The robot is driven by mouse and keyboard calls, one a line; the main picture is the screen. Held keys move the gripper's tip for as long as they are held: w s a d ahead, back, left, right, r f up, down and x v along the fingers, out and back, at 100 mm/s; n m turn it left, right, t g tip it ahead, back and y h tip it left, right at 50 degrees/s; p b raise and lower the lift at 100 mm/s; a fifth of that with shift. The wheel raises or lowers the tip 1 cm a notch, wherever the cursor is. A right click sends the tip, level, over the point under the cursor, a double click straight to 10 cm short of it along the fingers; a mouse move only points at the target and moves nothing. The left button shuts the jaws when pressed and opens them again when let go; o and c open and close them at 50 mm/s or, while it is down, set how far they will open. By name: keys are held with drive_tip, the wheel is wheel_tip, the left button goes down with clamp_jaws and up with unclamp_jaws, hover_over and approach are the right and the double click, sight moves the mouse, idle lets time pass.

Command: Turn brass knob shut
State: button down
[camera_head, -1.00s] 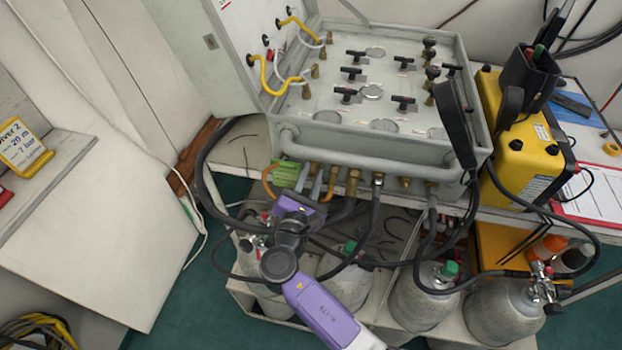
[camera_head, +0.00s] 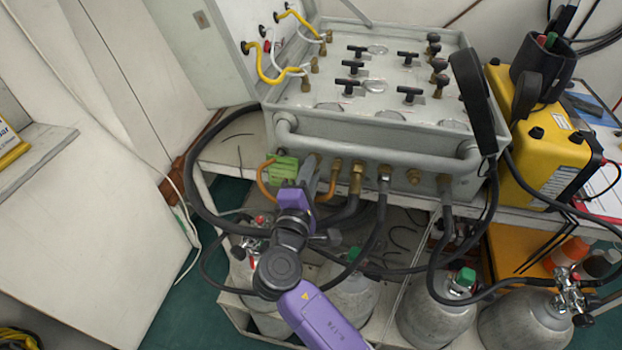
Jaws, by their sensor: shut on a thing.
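The grey air panel box (camera_head: 375,143) stands open on the shelf, with a row of brass fittings along its front lower face. My gripper (camera_head: 320,172), at the end of my purple and grey arm, is at the left end of this row. Its grey fingers point up at the panel front and are shut on a small brass knob there, mostly hidden between them. How far the knob is turned cannot be seen. A brass fitting (camera_head: 357,177) with a black hose stands just right of the fingers.
Black hoses (camera_head: 375,235) loop down beside my arm. Grey gas cylinders (camera_head: 437,318) stand below. A yellow case (camera_head: 548,140) is at the right.

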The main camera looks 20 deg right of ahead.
drive_tip(key=shift+f+m+b, duration=0.15)
drive_tip(key=shift+m+b, duration=0.25)
drive_tip(key=shift+m, duration=0.2)
drive_tip(key=c, duration=1.5)
unclamp_jaws()
drive_tip(key=v, duration=0.7)
drive_tip(key=shift+s+a+b, duration=0.2)
drive_tip(key=shift+s+b, duration=0.15)
drive_tip(key=shift+w+a, duration=0.1)
